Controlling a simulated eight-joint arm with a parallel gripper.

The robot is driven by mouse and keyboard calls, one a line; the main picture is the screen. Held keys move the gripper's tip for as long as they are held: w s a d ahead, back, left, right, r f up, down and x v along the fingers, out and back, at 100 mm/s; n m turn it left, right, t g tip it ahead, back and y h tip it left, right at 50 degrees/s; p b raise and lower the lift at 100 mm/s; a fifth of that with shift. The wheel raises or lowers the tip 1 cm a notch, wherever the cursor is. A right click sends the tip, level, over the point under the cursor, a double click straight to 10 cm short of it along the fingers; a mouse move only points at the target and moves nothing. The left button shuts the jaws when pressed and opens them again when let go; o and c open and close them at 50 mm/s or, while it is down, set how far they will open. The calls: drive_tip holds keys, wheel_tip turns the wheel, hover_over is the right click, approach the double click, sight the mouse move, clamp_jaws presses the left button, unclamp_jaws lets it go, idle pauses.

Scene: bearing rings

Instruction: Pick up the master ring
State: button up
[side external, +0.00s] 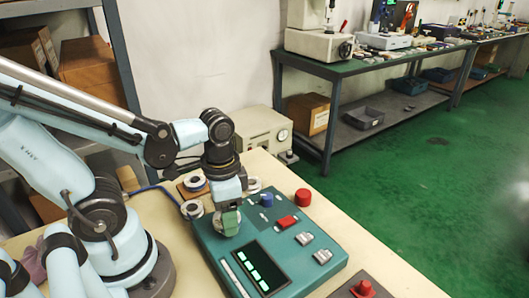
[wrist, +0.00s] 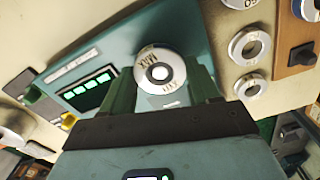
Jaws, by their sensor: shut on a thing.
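My gripper (side external: 229,221) is over the teal measuring device (side external: 204,236), pointing down. In the wrist view its green fingers (wrist: 160,90) are shut on a silver ring (wrist: 172,65) with dark lettering and a small hole in its middle. The fingers hide most of this ring in the side view. I cannot tell whether it touches the device's top. Other rings lie to the right in the wrist view, one large ring (wrist: 249,60) and a smaller one (wrist: 250,97) among them.
A wooden block (wrist: 297,58) with a black knob and a ring stands beside the loose rings. The device carries a lit green display (side external: 260,268), a red button (side external: 287,222) and a blue knob (side external: 266,200). A red cylinder (side external: 302,197) stands behind it.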

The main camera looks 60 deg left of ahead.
drive_tip(key=shift+r, duration=1.35)
drive_tip(key=s+d+r, duration=0.6)
drive_tip(key=d+r, duration=0.2)
drive_tip(key=d, duration=0.2)
drive_tip(key=w+a+f+n, duration=0.1)
drive_tip(key=w+a+n, duration=0.5)
drive_tip(key=w+a, duration=0.55)
drive_tip(key=w+a+f+n, duration=0.1)
drive_tip(key=a+f+n, duration=0.1)
drive_tip(key=a, duration=0.4)
drive_tip(key=w+a+f+n, duration=0.2)
drive_tip(key=a, duration=0.4)
drive_tip(key=w+a+f+n, duration=0.1)
drive_tip(key=a+f, duration=0.1)
drive_tip(key=a, duration=0.4)
drive_tip(key=shift+w+n, duration=0.2)
drive_tip(key=shift+n, duration=0.2)
drive_tip(key=shift+s+a+f, duration=0.1)
drive_tip(key=shift+a+f, duration=0.25)
drive_tip(key=shift+a, duration=0.1)
drive_tip(key=shift+f, duration=1.75)
drive_tip(key=shift+f, duration=1.75)
